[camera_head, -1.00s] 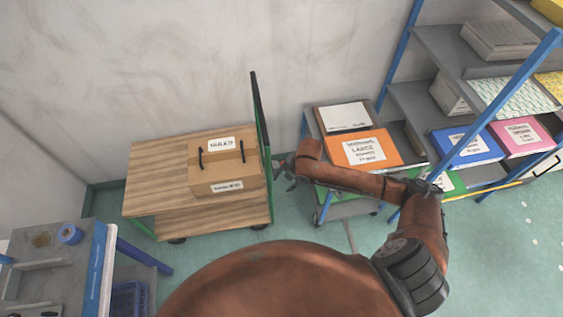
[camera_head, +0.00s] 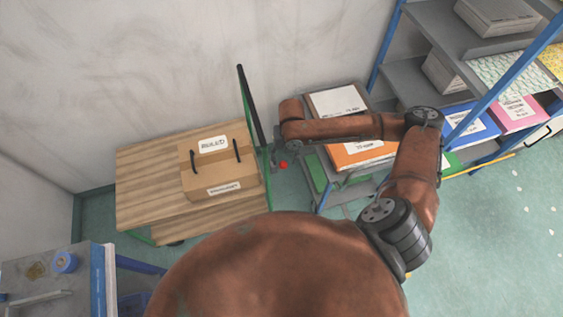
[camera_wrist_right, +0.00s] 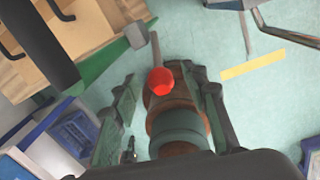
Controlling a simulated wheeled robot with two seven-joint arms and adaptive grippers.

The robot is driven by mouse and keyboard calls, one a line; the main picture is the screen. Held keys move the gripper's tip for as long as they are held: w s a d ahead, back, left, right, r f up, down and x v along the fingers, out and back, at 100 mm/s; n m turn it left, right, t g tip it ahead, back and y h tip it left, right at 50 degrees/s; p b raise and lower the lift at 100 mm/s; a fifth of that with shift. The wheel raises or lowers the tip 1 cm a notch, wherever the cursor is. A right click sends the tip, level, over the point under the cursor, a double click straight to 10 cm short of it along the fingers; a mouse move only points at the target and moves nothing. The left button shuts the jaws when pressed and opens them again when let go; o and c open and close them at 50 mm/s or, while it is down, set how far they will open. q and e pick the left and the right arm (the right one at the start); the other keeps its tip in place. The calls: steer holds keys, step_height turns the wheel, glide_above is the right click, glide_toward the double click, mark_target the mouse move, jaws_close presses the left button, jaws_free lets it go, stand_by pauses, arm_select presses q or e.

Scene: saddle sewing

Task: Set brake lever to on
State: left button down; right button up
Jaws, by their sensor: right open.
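The brake lever's red knob (camera_head: 283,165) shows beside the right end of the wooden cart (camera_head: 150,180), low near its green frame. In the right wrist view the red knob (camera_wrist_right: 160,81) sits on a thin grey rod that runs up toward the cart frame. My right gripper (camera_head: 275,157) is at the cart's handle end, close to the knob. In the right wrist view my right gripper (camera_wrist_right: 160,100) is open, with the knob showing between its fingers. I cannot tell whether they touch it. My left gripper is out of view.
A cardboard box (camera_head: 205,185) stands on the cart. The cart's black handle bar (camera_head: 250,100) rises next to my right gripper. A small cart with binders (camera_head: 335,100) is on the right, with a blue-framed shelf (camera_head: 420,75) beyond. A grey workbench (camera_head: 40,285) is at lower left.

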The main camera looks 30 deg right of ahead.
steer(key=f, duration=0.4)
steer(key=shift+w+a, duration=0.1)
steer(key=shift+a, duration=0.15)
steer(key=shift+f, duration=0.75)
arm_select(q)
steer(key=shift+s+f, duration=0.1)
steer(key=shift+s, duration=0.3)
arm_select(e)
jaws_close()
